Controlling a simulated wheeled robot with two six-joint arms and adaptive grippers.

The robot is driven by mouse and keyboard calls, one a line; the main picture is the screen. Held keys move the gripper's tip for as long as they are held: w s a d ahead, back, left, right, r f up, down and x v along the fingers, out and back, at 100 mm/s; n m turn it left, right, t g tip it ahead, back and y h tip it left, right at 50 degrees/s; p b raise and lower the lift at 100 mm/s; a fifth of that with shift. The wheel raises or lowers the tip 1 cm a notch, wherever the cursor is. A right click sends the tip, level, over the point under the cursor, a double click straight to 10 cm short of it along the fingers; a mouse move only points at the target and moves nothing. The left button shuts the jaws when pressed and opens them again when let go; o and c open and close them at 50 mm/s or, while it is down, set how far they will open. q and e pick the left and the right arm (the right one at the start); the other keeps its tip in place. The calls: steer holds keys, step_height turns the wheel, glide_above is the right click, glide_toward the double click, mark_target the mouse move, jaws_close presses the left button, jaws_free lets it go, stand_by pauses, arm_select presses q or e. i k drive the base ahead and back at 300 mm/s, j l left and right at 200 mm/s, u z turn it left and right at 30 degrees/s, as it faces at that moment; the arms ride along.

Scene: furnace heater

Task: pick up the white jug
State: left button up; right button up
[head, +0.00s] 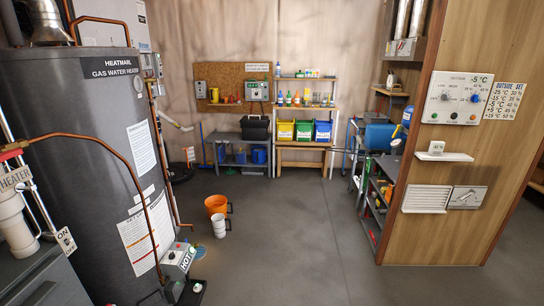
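A white jug (219,227) stands upright on the grey floor, with a dark handle on its right side. It is close beside an orange bucket (216,205), just in front of it. I cannot tell whether the two touch. Neither of my grippers shows in the head view.
A tall grey water heater (97,120) fills the left, with a control box marked HOT (178,262) low at its right. A wooden wall panel (455,180) and a loaded shelf cart (374,205) stand on the right. The middle floor is clear.

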mark_target(219, 220)
steer(key=i, duration=0.75)
steer(key=i+u, duration=0.1)
steer(key=i, duration=0.65)
steer(key=i+l, duration=0.1)
steer(key=i, duration=0.6)
steer(key=i+l+u, duration=0.15)
steer(key=i, duration=0.6)
